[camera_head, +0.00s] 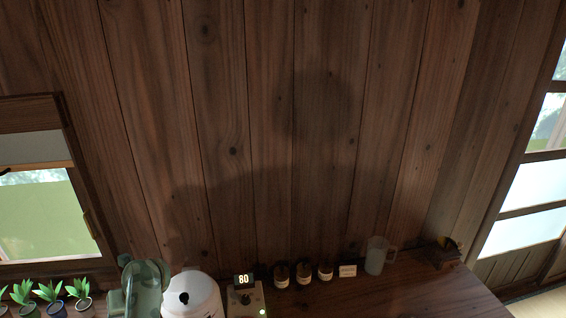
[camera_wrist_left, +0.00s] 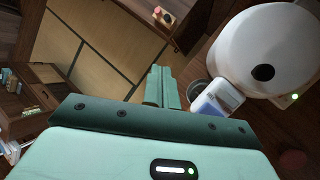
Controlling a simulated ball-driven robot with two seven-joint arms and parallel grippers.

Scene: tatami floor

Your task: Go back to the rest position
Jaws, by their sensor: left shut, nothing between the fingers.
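My left gripper (camera_wrist_left: 162,88) shows in the left wrist view, with its two mint-green fingers together and nothing between them. It is over the room, with tatami floor behind and a white round vessel (camera_wrist_left: 262,50) to its right. A small blue-and-white container (camera_wrist_left: 217,97) is just right of the fingertips; I cannot tell the gap. In the head view, a pale green shape at the bottom left, left of the white vessel (camera_head: 193,296), seems to be part of my left arm; no fingers can be made out there. My right gripper is in neither view.
A wooden counter (camera_head: 430,290) runs along the plank wall. It holds potted plants (camera_head: 48,292), a device reading 80 (camera_head: 245,296), dark bottles (camera_head: 303,273), a clear mug (camera_head: 376,255) and a small wooden object (camera_head: 446,251). Tatami (camera_wrist_left: 95,45) lies open below.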

